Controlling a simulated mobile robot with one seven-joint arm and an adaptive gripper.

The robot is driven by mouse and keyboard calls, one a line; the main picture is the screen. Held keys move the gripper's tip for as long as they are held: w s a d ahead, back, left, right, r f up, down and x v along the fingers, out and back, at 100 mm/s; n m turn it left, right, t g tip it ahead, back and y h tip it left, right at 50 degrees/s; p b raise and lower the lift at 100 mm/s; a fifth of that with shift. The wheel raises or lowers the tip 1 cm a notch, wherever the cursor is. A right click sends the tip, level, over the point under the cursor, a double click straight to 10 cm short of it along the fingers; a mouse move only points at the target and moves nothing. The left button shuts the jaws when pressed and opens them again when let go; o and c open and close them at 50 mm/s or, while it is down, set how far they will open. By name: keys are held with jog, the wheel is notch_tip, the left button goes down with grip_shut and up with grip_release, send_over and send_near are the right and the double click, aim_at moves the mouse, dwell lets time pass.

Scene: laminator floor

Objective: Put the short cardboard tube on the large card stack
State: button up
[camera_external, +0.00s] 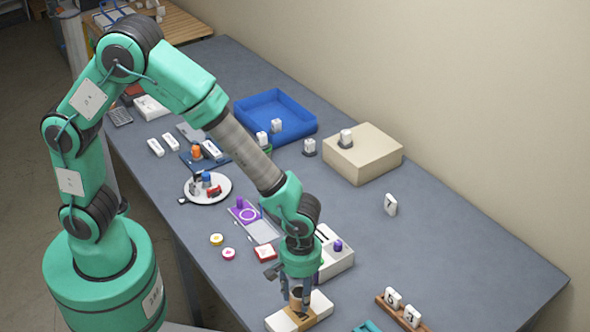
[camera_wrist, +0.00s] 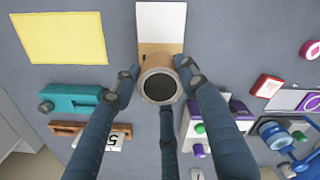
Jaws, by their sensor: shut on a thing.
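The short cardboard tube (camera_wrist: 146,75) is upright in the wrist view, its dark round opening facing the camera. My gripper (camera_wrist: 160,86) has its fingers closed around the tube. In the external view the brown tube (camera_external: 297,298) shows below my gripper (camera_external: 299,289), partly hidden by the fingers. Directly under it lies a white stack with a tan band (camera_external: 318,303), which looks like the card stack. It also shows in the wrist view as a white stack (camera_wrist: 161,22). The tube is over the tan band; I cannot tell whether it touches.
A yellow sheet (camera_wrist: 60,38) lies beside the white stack. A teal tool (camera_wrist: 75,101) and a wooden rack (camera_external: 391,309) with number tiles are close by. A white box (camera_external: 337,261) stands just behind my gripper. The table at right is mostly clear.

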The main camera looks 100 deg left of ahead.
aim_at(300, 302)
jog(key=shift+f+b, duration=0.5)
jog(key=shift+f, duration=1.25)
jog(key=shift+f, duration=0.15)
jog(key=o, duration=0.9)
jog(key=shift+o, duration=0.2)
notch_tip(300, 302, up, 12)
jog(key=shift+r+p, duration=0.15)
jog(key=shift+p, duration=1.05)
jog(key=shift+r, duration=0.1)
